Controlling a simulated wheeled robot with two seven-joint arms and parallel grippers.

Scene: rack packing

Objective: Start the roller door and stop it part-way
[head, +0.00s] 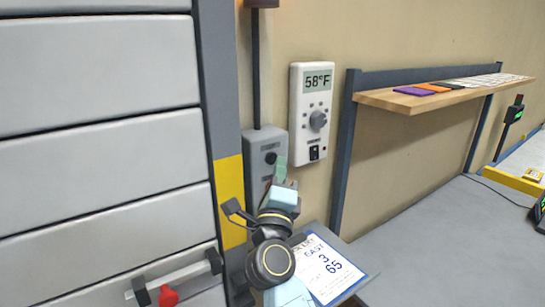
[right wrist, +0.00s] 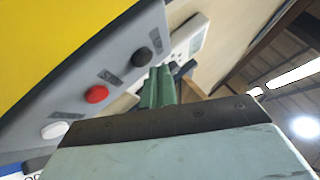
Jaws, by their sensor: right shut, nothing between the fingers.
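The roller door (head: 100,110) is a wall of grey slats at the left of the head view, with a handle bar (head: 175,277) low down. A grey control box (head: 256,142) is on the wall right of the yellow-marked door post. In the right wrist view the control box (right wrist: 125,62) carries a black button (right wrist: 141,56), a red button (right wrist: 97,94) and a white button (right wrist: 54,130). My right gripper (head: 281,166) is shut and empty in front of the box. Its green fingertips (right wrist: 160,80) are just right of the black button; contact cannot be told. My left gripper is out of view.
A white thermostat (head: 311,115) reading 58°F hangs right of the control box. A wooden shelf (head: 400,101) with coloured flat items juts from the wall farther right. Below, a printed sheet (head: 325,265) lies near my right arm. A grey worktop (head: 430,240) is mostly clear.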

